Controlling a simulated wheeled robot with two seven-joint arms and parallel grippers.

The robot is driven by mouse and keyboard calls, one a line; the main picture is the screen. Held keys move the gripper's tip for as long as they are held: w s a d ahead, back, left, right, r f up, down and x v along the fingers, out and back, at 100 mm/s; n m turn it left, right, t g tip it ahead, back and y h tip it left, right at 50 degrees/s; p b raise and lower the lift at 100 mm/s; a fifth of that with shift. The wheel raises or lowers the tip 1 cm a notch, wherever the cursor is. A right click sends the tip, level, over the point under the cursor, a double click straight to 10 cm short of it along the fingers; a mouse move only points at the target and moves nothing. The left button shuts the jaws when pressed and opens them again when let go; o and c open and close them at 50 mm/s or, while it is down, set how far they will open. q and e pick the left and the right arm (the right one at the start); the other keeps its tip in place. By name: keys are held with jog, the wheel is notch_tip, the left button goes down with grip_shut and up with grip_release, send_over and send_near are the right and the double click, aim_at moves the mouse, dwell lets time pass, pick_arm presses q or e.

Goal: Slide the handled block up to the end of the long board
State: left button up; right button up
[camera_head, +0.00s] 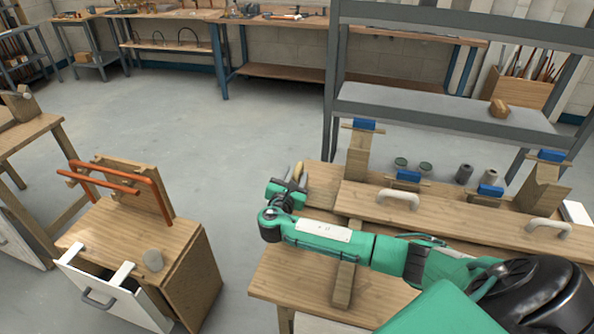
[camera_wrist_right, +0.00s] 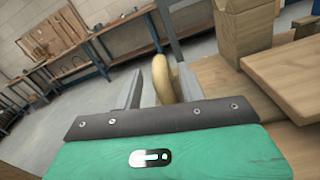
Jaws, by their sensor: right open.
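The handled block (camera_head: 320,184) is a short wooden piece lying on the workbench at the left end of the long board (camera_head: 455,213). Its tan curved handle (camera_head: 298,171) stands at its left side; in the right wrist view the handle (camera_wrist_right: 162,80) is between my open fingers. My right gripper (camera_head: 292,180) is open around the handle; I cannot tell if a finger touches it. The long board carries two pale handles. Its end (camera_wrist_right: 290,75) shows at the right of the wrist view, apparently apart from the block. My left gripper is not in view.
Wooden posts with blue-topped clamps (camera_head: 363,125) stand along the board. Small cans (camera_head: 464,174) sit behind it. A grey shelf rack (camera_head: 440,118) is close behind the bench. A cabinet (camera_head: 150,240) with an orange frame and open drawer stands left, with clear floor between.

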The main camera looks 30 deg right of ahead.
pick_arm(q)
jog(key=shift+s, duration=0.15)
pick_arm(e)
jog(key=shift+x, duration=1.25)
grip_shut()
jog(key=shift+s+d+p, duration=0.15)
jog(key=shift+s+p, duration=0.05)
jog(key=shift+p, duration=0.15)
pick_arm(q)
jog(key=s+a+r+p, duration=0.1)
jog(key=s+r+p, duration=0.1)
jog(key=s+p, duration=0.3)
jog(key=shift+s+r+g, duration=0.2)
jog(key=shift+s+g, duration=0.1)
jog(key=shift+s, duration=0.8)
pick_arm(e)
jog(key=s+d, duration=0.6)
jog(key=s, duration=0.1)
jog(key=shift+s+d, duration=0.25)
jog(key=shift+s, duration=0.05)
grip_release()
